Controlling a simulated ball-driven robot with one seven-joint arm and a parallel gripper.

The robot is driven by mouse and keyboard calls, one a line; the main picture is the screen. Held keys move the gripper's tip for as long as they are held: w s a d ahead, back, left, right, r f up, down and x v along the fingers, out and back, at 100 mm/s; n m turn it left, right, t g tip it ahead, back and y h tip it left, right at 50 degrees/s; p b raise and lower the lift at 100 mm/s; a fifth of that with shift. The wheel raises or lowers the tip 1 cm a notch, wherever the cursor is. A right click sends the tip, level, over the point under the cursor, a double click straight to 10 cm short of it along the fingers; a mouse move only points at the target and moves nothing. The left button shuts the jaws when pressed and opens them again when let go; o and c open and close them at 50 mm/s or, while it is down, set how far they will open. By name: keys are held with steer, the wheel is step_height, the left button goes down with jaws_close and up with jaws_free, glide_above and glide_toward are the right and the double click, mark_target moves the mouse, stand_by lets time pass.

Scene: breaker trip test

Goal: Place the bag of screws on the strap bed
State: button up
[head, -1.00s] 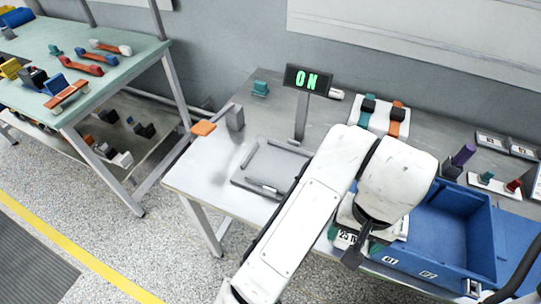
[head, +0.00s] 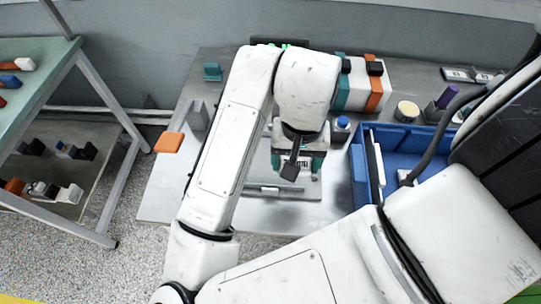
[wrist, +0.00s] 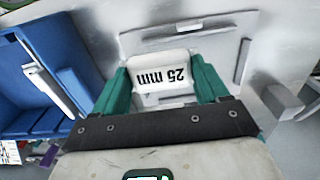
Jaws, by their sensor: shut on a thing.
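My gripper (wrist: 165,85) has teal fingers, shut on a white bag of screws (wrist: 162,72) printed "25 mm", which reads upside down in the wrist view. In the head view my gripper (head: 298,165) hangs over the grey bed (head: 258,172), a shallow plate with raised edges that I take to be the strap bed. My arm covers part of that bed, and the bag is mostly hidden there. In the wrist view the bed (wrist: 205,44) lies beneath and beyond the bag. The bag appears held above it, but the exact gap is hard to judge.
The blue bin (head: 360,175) stands just right of the gripper. A white block with teal and orange bands (head: 358,92), a blue-capped item (head: 342,125) and a round tub (head: 406,111) stand behind. An orange piece (head: 168,142) sits at the table's left edge.

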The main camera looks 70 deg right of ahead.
steer(key=w+d+f, duration=0.1)
steer(key=w+f, duration=0.1)
steer(key=w+d+f, duration=0.4)
steer(key=w+f, duration=0.1)
steer(key=shift+d, duration=0.25)
steer(key=shift+w+d+f, duration=0.15)
steer(key=shift+w+f, duration=0.1)
steer(key=shift+f, duration=1.7)
steer(key=shift+f, duration=0.1)
steer(key=o, duration=1.1)
step_height(320, 180, up, 12)
steer(key=shift+r+p, duration=0.15)
steer(key=shift+p, duration=0.5)
